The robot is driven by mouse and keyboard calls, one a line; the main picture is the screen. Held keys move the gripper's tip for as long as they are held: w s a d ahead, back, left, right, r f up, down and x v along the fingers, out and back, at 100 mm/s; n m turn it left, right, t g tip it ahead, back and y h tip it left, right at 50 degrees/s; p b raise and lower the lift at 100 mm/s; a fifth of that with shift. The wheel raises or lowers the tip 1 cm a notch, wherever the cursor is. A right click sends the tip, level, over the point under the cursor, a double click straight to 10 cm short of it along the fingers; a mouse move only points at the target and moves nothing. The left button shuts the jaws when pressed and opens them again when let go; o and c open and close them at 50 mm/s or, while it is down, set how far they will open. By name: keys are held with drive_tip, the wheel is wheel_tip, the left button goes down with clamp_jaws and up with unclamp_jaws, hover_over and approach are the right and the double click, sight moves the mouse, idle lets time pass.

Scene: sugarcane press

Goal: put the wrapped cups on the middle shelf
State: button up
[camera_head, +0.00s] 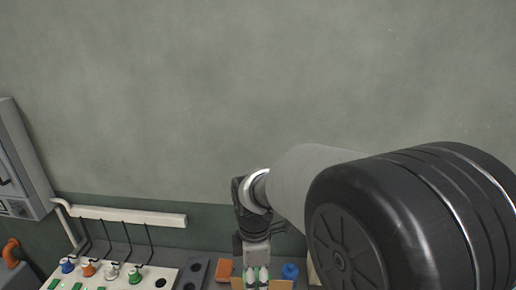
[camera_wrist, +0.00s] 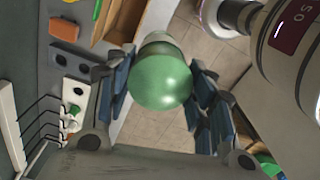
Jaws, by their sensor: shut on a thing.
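In the wrist view, my gripper (camera_wrist: 161,84) is shut on a smooth green rounded object (camera_wrist: 160,88), with one blue-padded finger on each side. I take this object to be the wrapped cups; only its rounded green end and a paler band behind it show. It hangs above a tiled floor. In the head view, my arm reaches down at the bottom centre and the gripper's fingers cannot be made out. I cannot identify the middle shelf in either view.
A wooden box (camera_wrist: 119,20) stands close to the held object.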

drive_tip(key=d+f+m, duration=0.4)
drive_tip(key=d+m, duration=0.4)
drive_tip(key=m, duration=0.2)
drive_tip(key=d+f+m, duration=0.5)
drive_tip(key=d+m, duration=0.2)
drive_tip(key=m, duration=0.3)
wheel_tip(320, 180, down, 12)
drive_tip(key=b, duration=1.3)
drive_tip(key=shift+w+a+f+n, duration=0.15)
drive_tip(key=shift+w+f+n, duration=0.1)
drive_tip(key=shift+n, duration=0.05)
